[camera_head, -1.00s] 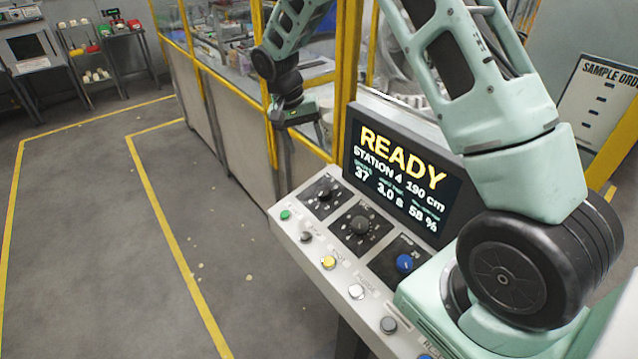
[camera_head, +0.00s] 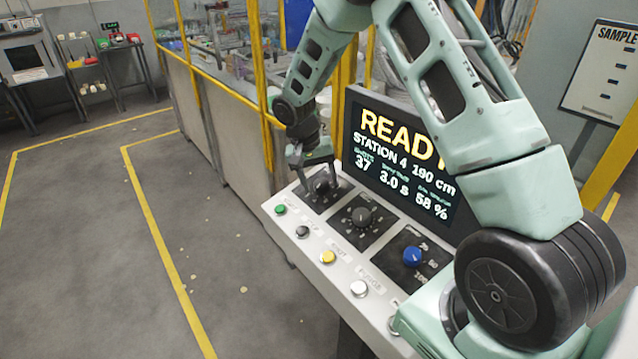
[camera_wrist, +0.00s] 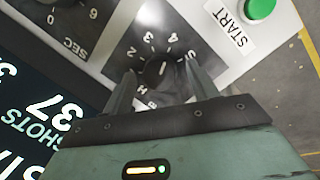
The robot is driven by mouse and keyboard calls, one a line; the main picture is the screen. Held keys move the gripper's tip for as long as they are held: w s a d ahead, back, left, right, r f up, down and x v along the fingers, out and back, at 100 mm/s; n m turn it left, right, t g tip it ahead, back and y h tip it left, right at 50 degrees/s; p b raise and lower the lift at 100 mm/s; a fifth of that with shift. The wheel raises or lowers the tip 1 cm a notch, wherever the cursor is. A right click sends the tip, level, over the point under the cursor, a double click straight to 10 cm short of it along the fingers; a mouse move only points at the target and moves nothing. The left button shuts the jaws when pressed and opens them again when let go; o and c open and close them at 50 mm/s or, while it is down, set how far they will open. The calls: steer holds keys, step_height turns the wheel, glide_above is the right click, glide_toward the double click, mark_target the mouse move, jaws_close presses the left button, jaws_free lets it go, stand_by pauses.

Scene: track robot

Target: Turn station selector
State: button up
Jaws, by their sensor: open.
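The control panel (camera_head: 345,246) has three dial knobs in a row under a screen (camera_head: 400,165) reading READY, STATION 4. The dark selector knob (camera_head: 322,184) at the left end is partly hidden by my gripper (camera_head: 311,183). In the wrist view this black knob (camera_wrist: 156,72) sits on a dark plate with numbers around it. My gripper (camera_wrist: 158,85) is open there, with one finger on each side of the knob. I cannot tell whether the fingers touch it. The middle dark knob (camera_head: 362,217) and the blue knob (camera_head: 412,256) stand clear.
Green (camera_head: 280,210), black (camera_head: 302,232), yellow (camera_head: 327,257) and white (camera_head: 359,288) buttons line the panel's front edge. The green one, labelled START, is close to my gripper in the wrist view (camera_wrist: 260,8). A yellow-framed guard (camera_head: 268,130) stands behind. Floor at left is free.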

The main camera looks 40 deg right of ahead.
steer(key=c, duration=1)
